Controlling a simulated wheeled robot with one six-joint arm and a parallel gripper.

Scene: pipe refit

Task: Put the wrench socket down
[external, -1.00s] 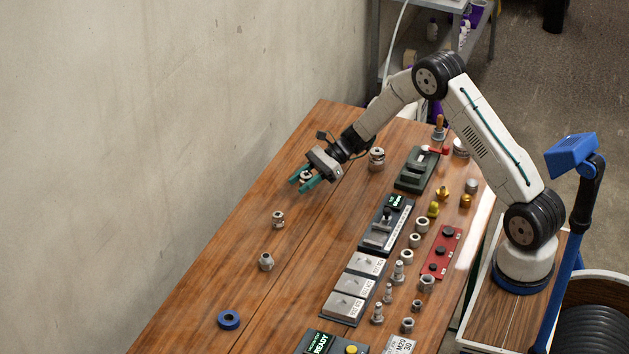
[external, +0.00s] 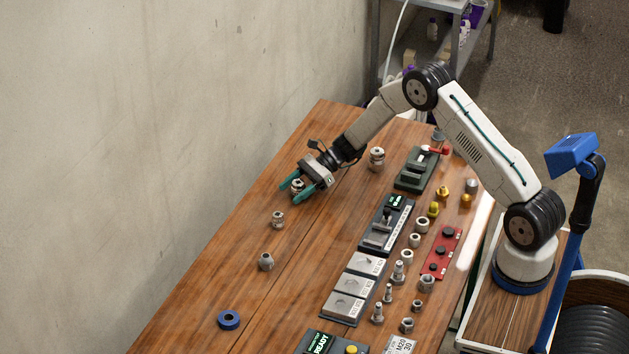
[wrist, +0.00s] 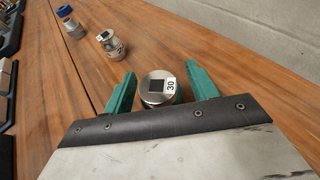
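The wrench socket (wrist: 157,88) is a silver cylinder with a square hole and a label reading 30 on top. It also shows in the external view (external: 297,187), upright on the wooden table near the wall side. My gripper (external: 297,190) is low over the table, with its green fingers on either side of the socket. In the wrist view the fingers (wrist: 158,88) are spread, with a gap visible on each side of the socket. The socket's lower part is hidden in the wrist view by my gripper.
Two more metal fittings (external: 278,219) (external: 266,261) and a blue ring (external: 229,320) lie along the wall side of the table. Another socket (external: 376,158) stands behind my gripper.

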